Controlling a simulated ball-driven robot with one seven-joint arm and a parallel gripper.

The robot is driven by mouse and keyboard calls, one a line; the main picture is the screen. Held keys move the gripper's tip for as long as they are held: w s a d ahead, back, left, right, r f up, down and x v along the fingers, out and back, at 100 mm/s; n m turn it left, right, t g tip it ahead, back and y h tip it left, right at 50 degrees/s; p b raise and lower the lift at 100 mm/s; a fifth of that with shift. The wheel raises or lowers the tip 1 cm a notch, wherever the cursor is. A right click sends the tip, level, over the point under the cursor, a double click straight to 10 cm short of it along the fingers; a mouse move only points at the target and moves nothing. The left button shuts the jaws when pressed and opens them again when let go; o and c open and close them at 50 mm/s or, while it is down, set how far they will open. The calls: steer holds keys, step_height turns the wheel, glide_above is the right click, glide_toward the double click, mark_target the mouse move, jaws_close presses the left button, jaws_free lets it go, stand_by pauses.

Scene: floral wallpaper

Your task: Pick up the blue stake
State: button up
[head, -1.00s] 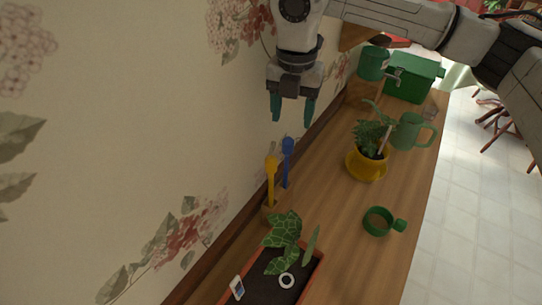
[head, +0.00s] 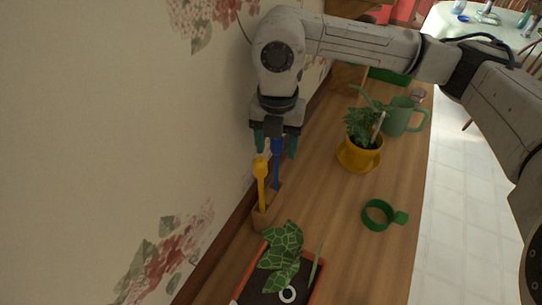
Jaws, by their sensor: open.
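The blue stake (head: 276,165) stands upright beside a yellow stake (head: 261,185) in a small wooden holder (head: 264,217) against the wall side of the wooden counter. My gripper (head: 275,147) points down with its teal fingers apart, one on each side of the blue stake's top as seen in the head view. The stake's upper end lies just under the palm, partly hidden by it. I cannot tell whether the fingers touch the stake.
A planter (head: 318,289) with a patterned-leaf plant is in front of the holder. A green ring-shaped object (head: 364,215) lies to the right. A yellow pot (head: 350,158) with a plant and a green watering can (head: 410,116) stand farther back. Bare counter lies between the holder and pot.

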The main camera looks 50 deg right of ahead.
steer(key=shift+s+a+f, duration=0.15)
steer(key=shift+f, duration=0.2)
jaws_close()
stand_by(0.3)
